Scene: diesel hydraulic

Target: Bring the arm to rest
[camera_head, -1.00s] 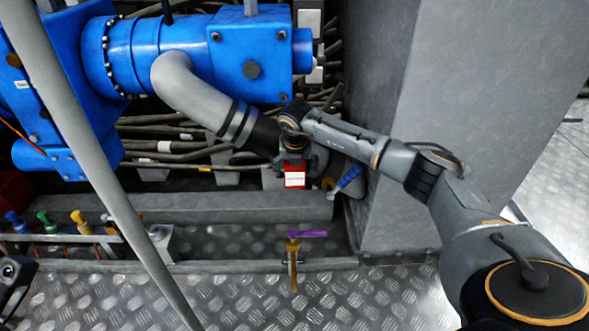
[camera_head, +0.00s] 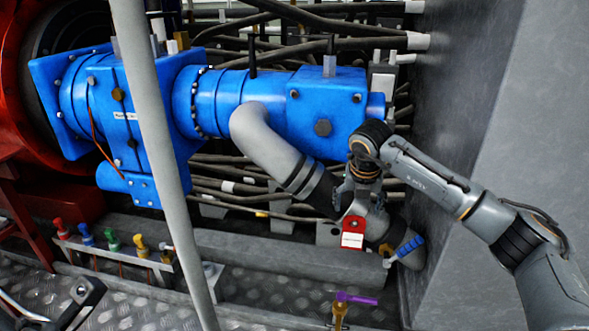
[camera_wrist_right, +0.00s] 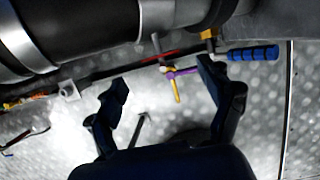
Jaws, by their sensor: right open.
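My right arm comes in from the right in the head view. Its gripper (camera_head: 357,190) hangs fingers down, just above the red block with a white label (camera_head: 352,233) beside the grey pipe. The right wrist view shows the two dark fingers (camera_wrist_right: 163,74) spread apart with nothing between them. Beyond them are a purple-handled yellow valve (camera_wrist_right: 178,78) and a blue ribbed handle (camera_wrist_right: 252,54). A dark jointed part (camera_head: 80,300) at the lower left of the head view may be my left gripper; its jaws cannot be made out.
Blue machinery (camera_head: 240,105) with a bent grey pipe (camera_head: 265,145) fills the back. A pale slanted pole (camera_head: 160,130) crosses the left foreground. A grey wall (camera_head: 480,130) stands at right. Coloured taps (camera_head: 112,242) line a low rail; the purple-handled valve (camera_head: 352,299) stands near the front.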

